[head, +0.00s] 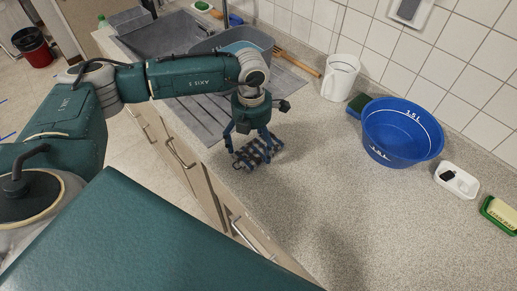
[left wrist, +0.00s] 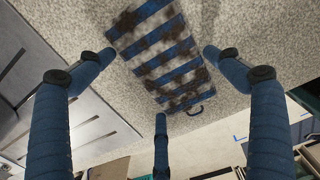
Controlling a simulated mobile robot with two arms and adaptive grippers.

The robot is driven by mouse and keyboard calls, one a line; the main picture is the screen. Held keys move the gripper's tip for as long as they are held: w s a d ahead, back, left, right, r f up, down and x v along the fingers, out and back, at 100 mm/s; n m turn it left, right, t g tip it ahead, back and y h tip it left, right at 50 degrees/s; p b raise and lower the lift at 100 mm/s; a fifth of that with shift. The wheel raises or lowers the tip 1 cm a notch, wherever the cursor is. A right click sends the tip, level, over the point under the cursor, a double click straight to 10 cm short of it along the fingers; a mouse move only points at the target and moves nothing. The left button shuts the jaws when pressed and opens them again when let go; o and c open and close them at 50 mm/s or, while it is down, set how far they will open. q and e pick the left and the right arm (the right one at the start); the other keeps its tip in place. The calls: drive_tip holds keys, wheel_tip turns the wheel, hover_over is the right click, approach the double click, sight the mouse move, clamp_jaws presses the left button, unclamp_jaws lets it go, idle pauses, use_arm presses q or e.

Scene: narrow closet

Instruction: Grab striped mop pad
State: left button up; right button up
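In the left wrist view the pad (left wrist: 160,55) shows blue stripes and a small dark loop at one end. My left gripper (head: 252,148) points down over the pad, and its three fingers are spread. In the left wrist view the fingers of the left gripper (left wrist: 158,62) stand apart around the pad, with nothing held between them. Whether the fingertips touch the counter is unclear. My right gripper is not in view.
A blue basin (head: 402,132), a white mug (head: 340,77) and a white dish (head: 456,180) stand to the right on the counter (head: 330,200). The sink (head: 165,35) and drainboard lie behind the arm. Cabinet handles (head: 180,153) stick out below the counter's front edge.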

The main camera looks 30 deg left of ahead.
use_arm(q)
drive_tip(key=c, duration=0.5)
drive_tip(key=shift+r, duration=0.1)
